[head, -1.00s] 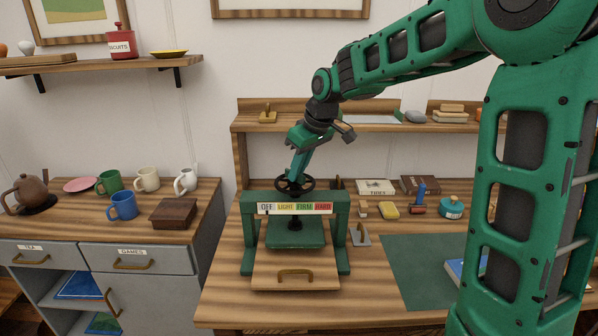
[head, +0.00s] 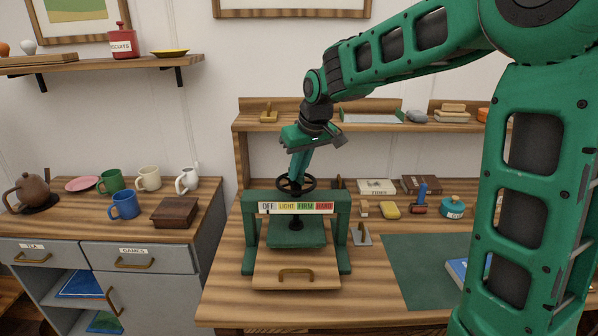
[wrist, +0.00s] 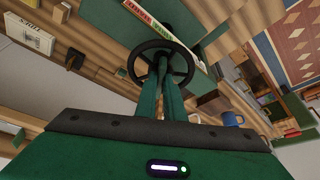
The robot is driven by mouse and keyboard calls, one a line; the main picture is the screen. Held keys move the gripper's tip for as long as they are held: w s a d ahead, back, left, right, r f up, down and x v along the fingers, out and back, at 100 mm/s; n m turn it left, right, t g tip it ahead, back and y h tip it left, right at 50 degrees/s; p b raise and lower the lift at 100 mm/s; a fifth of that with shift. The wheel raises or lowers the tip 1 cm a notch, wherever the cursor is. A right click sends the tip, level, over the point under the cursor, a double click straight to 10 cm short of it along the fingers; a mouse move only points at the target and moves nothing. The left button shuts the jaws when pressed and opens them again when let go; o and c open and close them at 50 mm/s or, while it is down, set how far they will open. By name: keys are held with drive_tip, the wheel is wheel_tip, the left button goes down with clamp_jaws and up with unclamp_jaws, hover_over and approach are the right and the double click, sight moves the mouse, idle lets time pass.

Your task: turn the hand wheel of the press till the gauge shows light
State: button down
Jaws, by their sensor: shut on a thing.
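The green press (head: 342,228) stands on the wooden bench, with its black hand wheel (head: 309,183) on top. My gripper (head: 294,181) reaches down from above and is shut on the hand wheel. The wrist view also shows the wheel (wrist: 188,62), with both fingers (wrist: 163,80) at its middle. The gauge (head: 296,207) on the press's front beam has OFF, LIGHT, FIRM and a red HARD field. Its pointer is too small to read. The green pressing plate (head: 296,234) hangs above the wooden base board (head: 265,278).
A grey metal piece (head: 361,235) stands close right of the press. A shelf (head: 375,126) runs behind. Mugs stand on the left cabinet (head: 70,225).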

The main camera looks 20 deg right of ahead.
drive_tip(key=c, duration=1.9)
unclamp_jaws()
drive_tip(key=shift+w+a, duration=0.1)
drive_tip(key=shift+w, duration=0.05)
drive_tip(key=shift+o, duration=0.2)
drive_tip(key=shift+r, duration=0.1)
drive_tip(key=v, duration=1)
drive_tip(key=shift+s+r, duration=0.2)
drive_tip(key=shift+r, duration=0.05)
